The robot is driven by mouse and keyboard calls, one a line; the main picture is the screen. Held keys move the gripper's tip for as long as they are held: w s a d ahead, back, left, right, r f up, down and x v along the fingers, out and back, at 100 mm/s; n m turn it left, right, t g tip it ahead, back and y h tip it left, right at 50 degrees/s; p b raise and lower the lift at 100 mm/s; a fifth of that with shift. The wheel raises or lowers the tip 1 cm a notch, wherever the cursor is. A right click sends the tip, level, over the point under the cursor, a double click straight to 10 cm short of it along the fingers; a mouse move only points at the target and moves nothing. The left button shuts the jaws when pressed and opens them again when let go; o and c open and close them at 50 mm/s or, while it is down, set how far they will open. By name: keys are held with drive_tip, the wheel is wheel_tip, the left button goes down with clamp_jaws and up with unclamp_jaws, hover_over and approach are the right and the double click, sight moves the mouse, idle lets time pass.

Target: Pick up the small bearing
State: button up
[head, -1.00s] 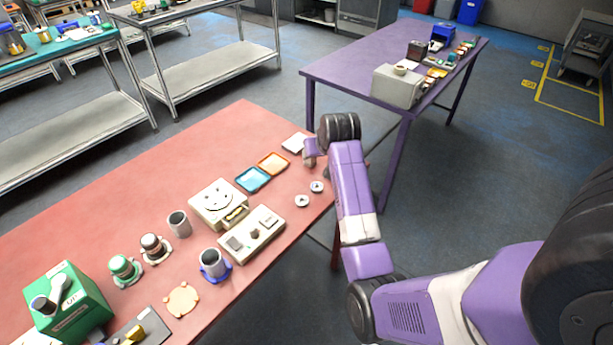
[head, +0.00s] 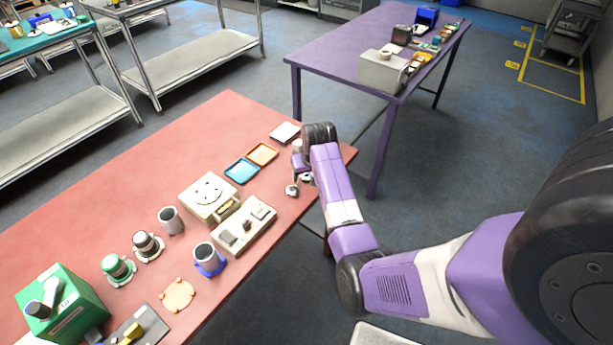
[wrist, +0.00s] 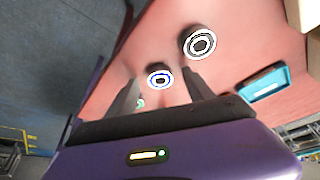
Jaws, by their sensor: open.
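Two ring-shaped bearings lie on the red table. The larger-looking bearing (wrist: 200,42) lies just beyond, up and to the right. In the head view, my gripper (head: 301,172) is low over the table near its right edge. One bearing (head: 292,190) shows clear beside it, and the other (head: 307,178) is partly hidden by the gripper. My gripper is open and empty. Its exact height above the bearing is hard to tell.
A blue tray (head: 242,171), an orange tray (head: 262,154) and a pale square item (head: 285,132) lie left of and behind my gripper. Two pale devices (head: 209,197) (head: 245,226) stand further left. The table's right edge is close by. A purple table (head: 330,58) stands behind.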

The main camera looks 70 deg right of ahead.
sight(308, 178)
drive_tip(key=shift+f, duration=0.15)
clamp_jaws()
idle(0.4)
wheel_tip(308, 178, up, 20)
drive_tip(key=b, duration=0.1)
idle(0.3)
